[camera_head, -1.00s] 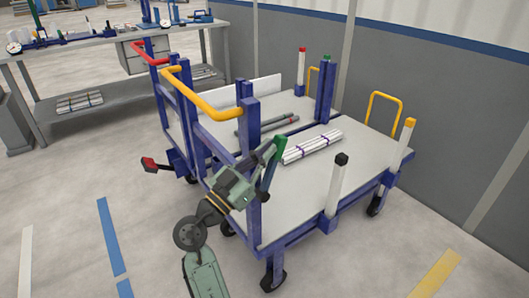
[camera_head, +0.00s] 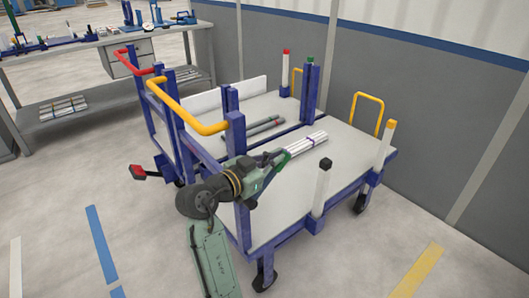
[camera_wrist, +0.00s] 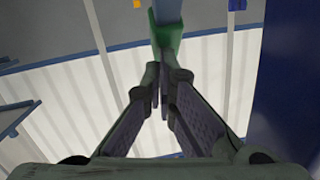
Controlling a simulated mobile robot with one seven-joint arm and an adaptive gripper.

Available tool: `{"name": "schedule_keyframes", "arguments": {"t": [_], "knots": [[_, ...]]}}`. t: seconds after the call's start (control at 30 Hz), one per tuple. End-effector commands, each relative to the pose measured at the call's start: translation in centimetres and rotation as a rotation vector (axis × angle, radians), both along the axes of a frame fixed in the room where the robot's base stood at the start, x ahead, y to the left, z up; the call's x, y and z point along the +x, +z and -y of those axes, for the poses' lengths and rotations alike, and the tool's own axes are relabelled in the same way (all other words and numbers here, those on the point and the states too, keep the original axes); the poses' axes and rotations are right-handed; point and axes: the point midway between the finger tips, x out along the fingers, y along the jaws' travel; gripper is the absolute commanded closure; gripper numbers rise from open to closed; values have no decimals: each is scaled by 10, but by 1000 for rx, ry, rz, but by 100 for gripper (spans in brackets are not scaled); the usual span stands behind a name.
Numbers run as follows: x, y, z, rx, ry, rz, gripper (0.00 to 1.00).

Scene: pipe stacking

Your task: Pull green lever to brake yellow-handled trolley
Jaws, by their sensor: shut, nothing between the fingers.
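The yellow-handled trolley stands at the centre of the head view, with its yellow handle (camera_head: 196,118) at the left end. The green lever is near the trolley's front post, in line with my gripper (camera_head: 276,156), so their outlines merge there. In the wrist view, the green part of the lever (camera_wrist: 170,38) hangs at the top centre, with a blue shaft above it. My gripper (camera_wrist: 161,82) is shut and empty. Its fingertips lie just below the green end in the picture; I cannot tell whether they touch it.
A red-handled trolley (camera_head: 139,62) stands close behind. Bundled white pipes (camera_head: 308,144) and dark pipes (camera_head: 265,128) lie on the decks. A black-capped post (camera_head: 321,188) rises at the front edge. A workbench (camera_head: 75,48) is at the back left. Floor at the front right is clear.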

Motion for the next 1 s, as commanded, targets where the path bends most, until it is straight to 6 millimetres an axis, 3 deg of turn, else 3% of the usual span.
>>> {"name": "schedule_keyframes", "arguments": {"t": [0.43, 1.0], "knots": [[22, -30, 30, 273, -1, -197, 100], [27, -46, 38, 268, -1, -196, 100]]}}
